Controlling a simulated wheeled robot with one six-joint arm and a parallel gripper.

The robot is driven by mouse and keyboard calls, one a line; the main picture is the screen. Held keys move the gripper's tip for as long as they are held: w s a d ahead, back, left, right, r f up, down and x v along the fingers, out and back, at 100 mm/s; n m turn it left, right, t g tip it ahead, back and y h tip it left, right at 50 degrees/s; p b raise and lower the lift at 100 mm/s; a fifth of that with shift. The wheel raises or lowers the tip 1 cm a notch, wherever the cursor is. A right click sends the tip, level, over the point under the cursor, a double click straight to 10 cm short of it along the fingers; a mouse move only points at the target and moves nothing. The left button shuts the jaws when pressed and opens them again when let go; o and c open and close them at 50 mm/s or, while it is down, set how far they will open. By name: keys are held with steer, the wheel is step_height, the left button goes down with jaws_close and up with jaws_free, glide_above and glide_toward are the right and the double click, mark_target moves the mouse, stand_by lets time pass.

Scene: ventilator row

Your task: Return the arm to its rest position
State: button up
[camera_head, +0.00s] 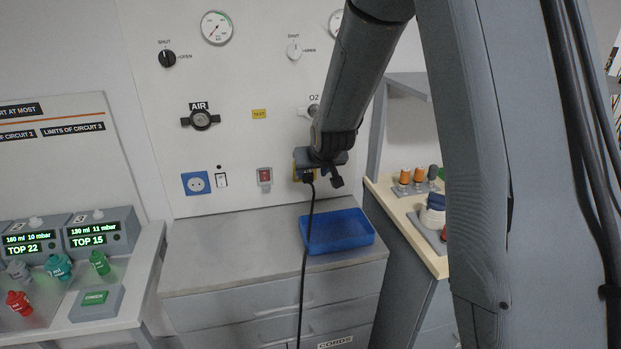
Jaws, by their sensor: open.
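My arm reaches down from the top right toward the wall panel. My gripper (323,176) is at its lower end, open, in front of the panel and above the blue tray. A black plug (308,176) sits at a yellow socket (297,165) just left of the gripper, partly hidden by it. A black cord (305,255) hangs from the plug down past the drawer front. The fingers look apart from the plug, but I cannot tell the gap in depth.
A blue tray (338,245) stands on the grey drawer cabinet (230,262). The wall panel (235,85) carries gauges, knobs and a blue socket (196,183). Ventilators (103,236) stand on the left bench. A wooden-topped bench (400,222) with small parts is at right. The cabinet top's left is clear.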

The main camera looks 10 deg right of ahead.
steer(key=s+f+g, duration=0.2)
steer(key=s+g, duration=0.5)
steer(key=s, duration=2.5)
steer(key=shift+f+b, duration=0.3)
steer(key=shift+b, duration=0.05)
